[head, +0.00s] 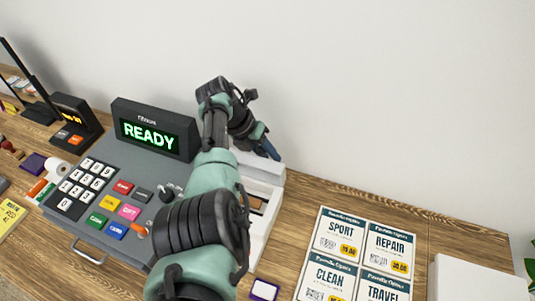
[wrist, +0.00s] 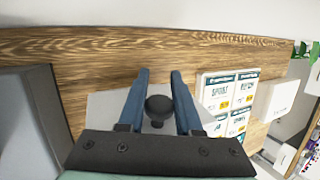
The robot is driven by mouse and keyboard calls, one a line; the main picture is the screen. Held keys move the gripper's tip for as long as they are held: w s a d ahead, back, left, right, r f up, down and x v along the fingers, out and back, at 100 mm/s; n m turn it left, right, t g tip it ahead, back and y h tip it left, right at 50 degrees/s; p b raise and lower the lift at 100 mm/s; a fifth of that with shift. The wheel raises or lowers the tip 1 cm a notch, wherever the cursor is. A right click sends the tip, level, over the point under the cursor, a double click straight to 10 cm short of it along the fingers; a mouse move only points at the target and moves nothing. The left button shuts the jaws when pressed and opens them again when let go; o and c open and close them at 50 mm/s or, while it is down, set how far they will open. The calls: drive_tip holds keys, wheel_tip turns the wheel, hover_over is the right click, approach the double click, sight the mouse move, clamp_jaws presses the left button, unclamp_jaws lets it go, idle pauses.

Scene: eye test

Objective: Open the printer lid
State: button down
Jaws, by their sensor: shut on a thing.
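The white printer (head: 270,205) stands on the counter at the right side of the grey register, partly hidden behind my arm. Its front part shows an open recess with something brown inside. A pale panel, which looks like its lid (head: 262,168), is at the back of it below my gripper; it seems raised, but my arm hides much of it. My gripper (head: 267,149) has blue fingers. In the wrist view, the fingers (wrist: 159,92) are shut on a round black knob (wrist: 158,104), with the pale lid (wrist: 104,106) behind it.
The grey register (head: 135,195) with a READY display (head: 149,134) stands left of my arm. A price sheet (head: 358,255) lies right of the printer, with a white box (head: 478,280) further right. A white wall rises behind; bare wood shows between sheet and wall.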

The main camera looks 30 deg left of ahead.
drive_tip(key=shift+s+f, duration=0.1)
drive_tip(key=shift+f, duration=0.1)
drive_tip(key=c, duration=0.6)
unclamp_jaws()
drive_tip(key=shift+r, duration=0.1)
drive_tip(key=v, duration=1.3)
drive_tip(key=shift+d, duration=0.1)
